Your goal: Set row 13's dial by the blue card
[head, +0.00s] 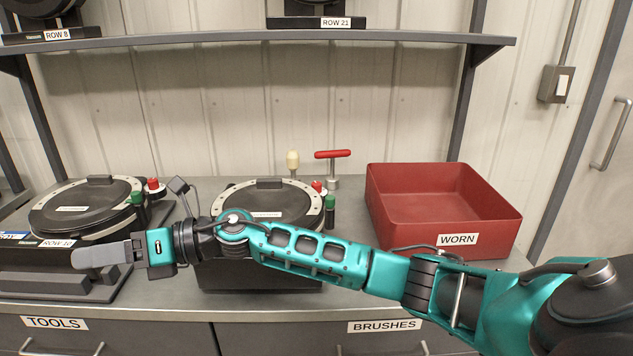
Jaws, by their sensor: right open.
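Two black seed meters with pale dial rings stand on the counter. The left meter (85,208) carries a ROW label (57,243) whose number I cannot read surely. The middle meter (268,203) has its front and any row label hidden behind my right arm. A blue-edged card (12,236) shows partly at the far left, beside the left meter; its text is too small to read. My right gripper (88,256) is open in front of the left meter's base, with no object seen in it. Its fingers overlap in this view. My left gripper is not in view.
A red WORN bin (443,205) stands on the right of the counter. A red T-handled tool (333,168) and a cream-knobbed tool (292,161) stand behind the middle meter. A shelf (230,39) above holds ROW 8 and ROW 21 units. Drawers lie below.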

